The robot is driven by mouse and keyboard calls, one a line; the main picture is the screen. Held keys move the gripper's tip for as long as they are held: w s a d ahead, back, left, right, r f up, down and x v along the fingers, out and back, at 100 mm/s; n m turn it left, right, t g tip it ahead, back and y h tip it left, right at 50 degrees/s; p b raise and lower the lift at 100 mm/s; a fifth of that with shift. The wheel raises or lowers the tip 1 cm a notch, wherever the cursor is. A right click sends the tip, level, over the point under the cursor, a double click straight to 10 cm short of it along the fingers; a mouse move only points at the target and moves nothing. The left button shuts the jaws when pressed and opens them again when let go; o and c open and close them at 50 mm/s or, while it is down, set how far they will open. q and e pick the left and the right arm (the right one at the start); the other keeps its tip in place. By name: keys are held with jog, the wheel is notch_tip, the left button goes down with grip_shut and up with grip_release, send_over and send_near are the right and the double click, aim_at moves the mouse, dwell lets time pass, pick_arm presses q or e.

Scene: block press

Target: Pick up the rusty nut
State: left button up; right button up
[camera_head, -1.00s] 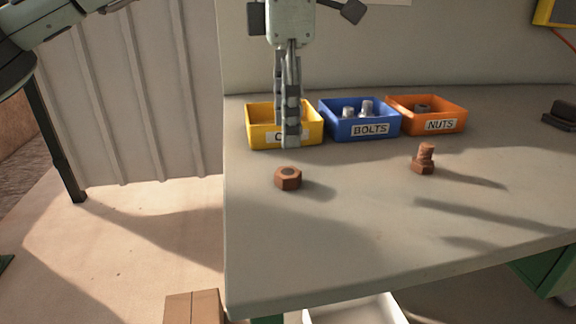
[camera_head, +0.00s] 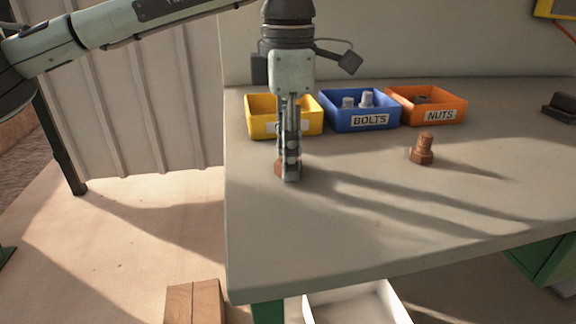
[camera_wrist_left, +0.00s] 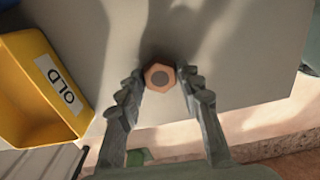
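The rusty hex nut (camera_head: 279,169) lies on the workbench near its left side, partly hidden behind my left gripper. My left gripper (camera_head: 290,176) points straight down at it from above. In the left wrist view the nut (camera_wrist_left: 159,77) sits between the tips of the two open fingers (camera_wrist_left: 160,82), one on each side. Narrow gaps seem to show beside it; I cannot tell whether either finger touches. My right gripper is not in view.
A yellow bin (camera_head: 262,129), labelled OLD in the wrist view, stands just behind the gripper. A blue BOLTS bin (camera_head: 337,122) and an orange NUTS bin (camera_head: 458,108) stand to its right. A rusty bolt (camera_head: 424,150) stands upright on the workbench (camera_head: 370,220). The front is clear.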

pick_arm(q)
grip_shut()
jog(key=shift+r, duration=0.1)
